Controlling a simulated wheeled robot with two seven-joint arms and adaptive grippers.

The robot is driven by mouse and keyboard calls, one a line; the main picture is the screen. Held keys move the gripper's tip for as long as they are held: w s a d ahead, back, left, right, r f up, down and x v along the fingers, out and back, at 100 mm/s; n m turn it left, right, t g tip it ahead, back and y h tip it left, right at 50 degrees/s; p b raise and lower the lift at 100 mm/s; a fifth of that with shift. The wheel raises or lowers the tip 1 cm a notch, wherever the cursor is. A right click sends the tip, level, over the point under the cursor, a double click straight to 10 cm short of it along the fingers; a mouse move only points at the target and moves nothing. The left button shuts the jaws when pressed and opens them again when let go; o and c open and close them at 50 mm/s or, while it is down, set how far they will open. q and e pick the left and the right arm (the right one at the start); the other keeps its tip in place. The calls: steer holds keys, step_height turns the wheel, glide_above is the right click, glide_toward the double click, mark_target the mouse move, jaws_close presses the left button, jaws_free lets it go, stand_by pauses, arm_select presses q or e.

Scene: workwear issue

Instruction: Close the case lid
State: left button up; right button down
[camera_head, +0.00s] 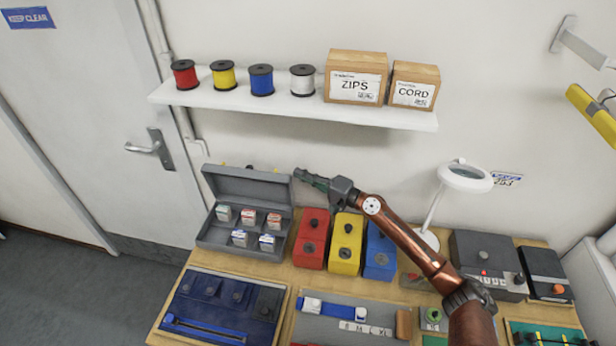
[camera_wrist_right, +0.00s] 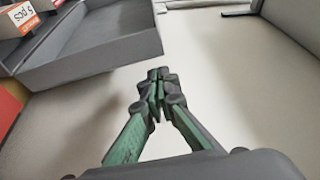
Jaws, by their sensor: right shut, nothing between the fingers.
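The grey case (camera_head: 215,236) stands at the back left of the table with its lid (camera_head: 248,184) raised open, leaning up towards the wall. Several small labelled boxes (camera_head: 248,216) sit inside it. My right gripper (camera_head: 299,174) is shut and empty, just right of the lid's upper right corner; in the head view I cannot tell whether it touches the lid. In the right wrist view the closed green fingers (camera_wrist_right: 156,85) point at the wall, and the lid (camera_wrist_right: 90,50) is to their upper left, with a gap between. My left gripper is not in view.
Red (camera_head: 311,240), yellow (camera_head: 345,245) and blue (camera_head: 380,252) boxes stand right of the case, below my right arm. A white shelf (camera_head: 300,110) with spools and cartons hangs above. A magnifier lamp (camera_head: 465,178) stands to the right. A tray (camera_head: 218,308) lies in front of the case.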

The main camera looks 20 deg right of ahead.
steer(key=x, duration=0.5)
stand_by(0.3)
steer(key=shift+s+a+r+n, duration=0.1)
steer(key=shift+s+a+n, duration=0.25)
steer(key=shift+s+n, duration=0.2)
